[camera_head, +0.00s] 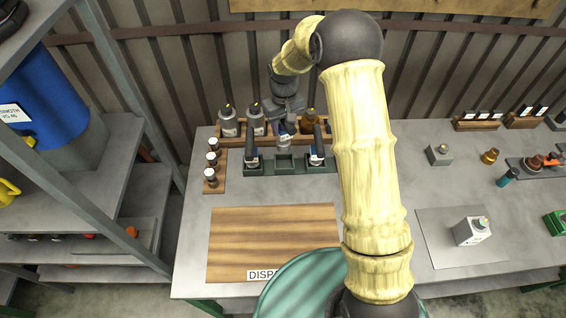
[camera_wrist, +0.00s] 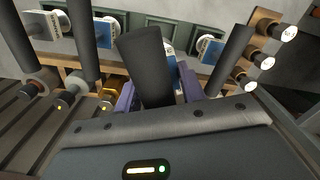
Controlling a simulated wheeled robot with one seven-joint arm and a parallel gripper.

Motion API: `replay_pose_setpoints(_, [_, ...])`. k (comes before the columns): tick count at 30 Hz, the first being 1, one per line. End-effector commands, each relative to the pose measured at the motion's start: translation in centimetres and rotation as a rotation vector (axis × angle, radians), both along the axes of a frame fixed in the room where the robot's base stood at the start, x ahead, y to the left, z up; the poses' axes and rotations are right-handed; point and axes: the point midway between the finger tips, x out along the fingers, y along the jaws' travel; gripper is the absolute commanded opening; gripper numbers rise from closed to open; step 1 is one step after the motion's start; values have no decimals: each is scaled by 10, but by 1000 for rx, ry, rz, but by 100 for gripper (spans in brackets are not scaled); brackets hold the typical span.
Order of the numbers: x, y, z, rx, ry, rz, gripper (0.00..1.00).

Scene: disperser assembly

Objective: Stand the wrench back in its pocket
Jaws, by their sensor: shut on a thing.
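My gripper (camera_head: 286,122) is shut on the wrench, which has a thick black handle (camera_wrist: 146,66) and a white-and-blue part (camera_head: 284,138) below the jaws. The handle stands between the purple fingers in the wrist view and points toward the camera. A dark green rack (camera_head: 285,172) lies under the gripper, with an empty middle pocket in view. Similar black-handled tools stand in its left pocket (camera_head: 252,156) and right pocket (camera_head: 317,153). The held wrench is over or just behind the middle pocket; whether its lower end touches the rack is unclear.
Behind the rack, a wooden holder (camera_head: 240,142) carries grey bottles (camera_head: 228,123) and an amber bottle (camera_head: 308,122). Small jars stand in a wooden strip (camera_head: 209,186) at its left. A striped wooden board (camera_head: 270,235) lies in front.

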Motion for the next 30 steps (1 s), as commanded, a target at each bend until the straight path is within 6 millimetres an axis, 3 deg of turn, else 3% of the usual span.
replay_pose_setpoints(7, [1, -2, -8, 0, 1, -4, 3])
replay_pose_setpoints(17, [0, 1, -55, 0, 0, 2, 3])
replay_pose_setpoints(30, [0, 1, -65, 0, 1, 1, 3])
